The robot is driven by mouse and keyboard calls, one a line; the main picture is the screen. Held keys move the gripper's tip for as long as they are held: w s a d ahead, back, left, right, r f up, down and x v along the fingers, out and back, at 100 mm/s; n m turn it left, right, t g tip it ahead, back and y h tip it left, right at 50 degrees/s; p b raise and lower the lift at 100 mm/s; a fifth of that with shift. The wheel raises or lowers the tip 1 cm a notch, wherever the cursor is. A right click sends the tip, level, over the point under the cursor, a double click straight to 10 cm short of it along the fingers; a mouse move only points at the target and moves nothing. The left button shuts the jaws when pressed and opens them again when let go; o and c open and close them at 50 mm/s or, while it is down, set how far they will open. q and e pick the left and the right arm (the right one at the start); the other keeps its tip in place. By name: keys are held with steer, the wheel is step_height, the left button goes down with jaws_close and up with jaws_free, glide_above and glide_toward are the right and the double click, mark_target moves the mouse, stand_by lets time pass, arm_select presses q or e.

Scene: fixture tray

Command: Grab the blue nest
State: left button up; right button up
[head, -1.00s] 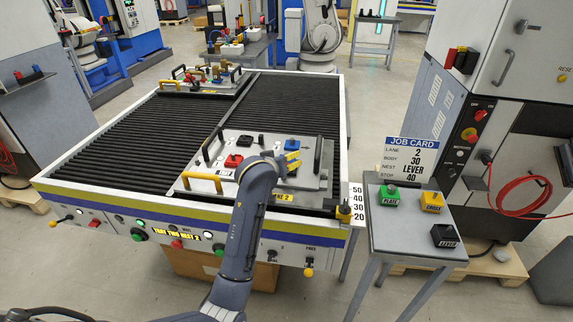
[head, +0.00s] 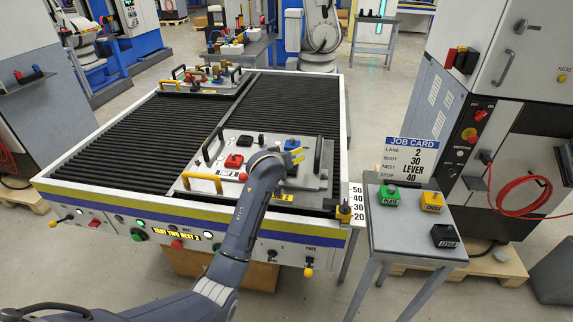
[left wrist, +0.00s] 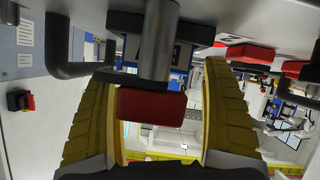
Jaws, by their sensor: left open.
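The blue nest (head: 291,144) is a small blue block on the grey fixture tray (head: 207,187), near its far right side. My left gripper (head: 297,156) is just in front of it in the head view, with yellow fingertips close to the block; I cannot tell whether they touch it. In the left wrist view the yellow fingers (left wrist: 160,115) stand wide apart. A grey post with a red block (left wrist: 150,104) at its end shows between them. My right gripper is not in view.
On the tray are a red block (head: 233,161), a black block (head: 245,140), a yellow handle (head: 203,180) and black upright handles (head: 319,155). A side table (head: 400,235) at right holds green, yellow and black blocks under a job card (head: 411,158). Black rollers (head: 150,125) lie left of the tray.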

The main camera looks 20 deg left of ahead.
arm_select(q)
steer(key=shift+f, duration=0.1)
jaws_close()
stand_by(0.7)
